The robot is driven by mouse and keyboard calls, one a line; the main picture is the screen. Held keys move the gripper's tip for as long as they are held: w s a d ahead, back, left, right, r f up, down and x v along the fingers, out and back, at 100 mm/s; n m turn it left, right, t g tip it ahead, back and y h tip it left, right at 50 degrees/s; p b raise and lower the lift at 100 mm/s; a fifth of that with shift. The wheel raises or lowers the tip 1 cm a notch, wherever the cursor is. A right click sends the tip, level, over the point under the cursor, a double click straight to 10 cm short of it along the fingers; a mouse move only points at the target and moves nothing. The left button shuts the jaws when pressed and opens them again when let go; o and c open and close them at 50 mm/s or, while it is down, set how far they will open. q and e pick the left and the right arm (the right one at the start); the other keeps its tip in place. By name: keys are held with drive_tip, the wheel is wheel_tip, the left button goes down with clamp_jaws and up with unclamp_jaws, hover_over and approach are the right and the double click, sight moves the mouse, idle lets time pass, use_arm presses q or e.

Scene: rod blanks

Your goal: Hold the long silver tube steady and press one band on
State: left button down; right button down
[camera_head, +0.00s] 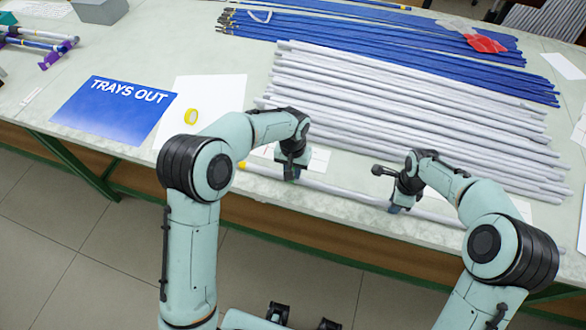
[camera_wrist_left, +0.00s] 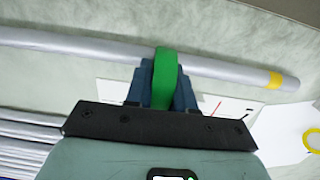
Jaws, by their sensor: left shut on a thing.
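The long silver tube (camera_head: 340,192) lies along the front of the table. It crosses the top of the left wrist view (camera_wrist_left: 80,42). A yellow band (camera_head: 242,164) sits near its left end; it also shows in the left wrist view (camera_wrist_left: 275,80). My left gripper (camera_head: 291,175) is at the tube, inward of the yellow band. Its blue fingers are shut on a green band (camera_wrist_left: 165,80), whose top overlaps the tube; I cannot tell whether it is seated around it. My right gripper (camera_head: 396,208) is at the tube farther right; its fingers are too small to read.
Several pale tubes (camera_head: 420,120) lie behind the grippers, with blue tubes (camera_head: 380,45) farther back. A yellow ring (camera_head: 191,116) lies on white paper (camera_head: 225,95). A blue "TRAYS OUT" sign (camera_head: 110,112) is at left. The table's front edge runs close to the silver tube.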

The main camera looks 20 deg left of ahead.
idle(0.3)
use_arm(q)
drive_tip(key=shift+r, duration=3.5)
use_arm(e)
drive_tip(key=c, duration=0.9)
unclamp_jaws()
drive_tip(key=shift+o, duration=0.2)
wheel_tip(320, 180, up, 12)
use_arm(q)
drive_tip(key=shift+f, duration=0.1)
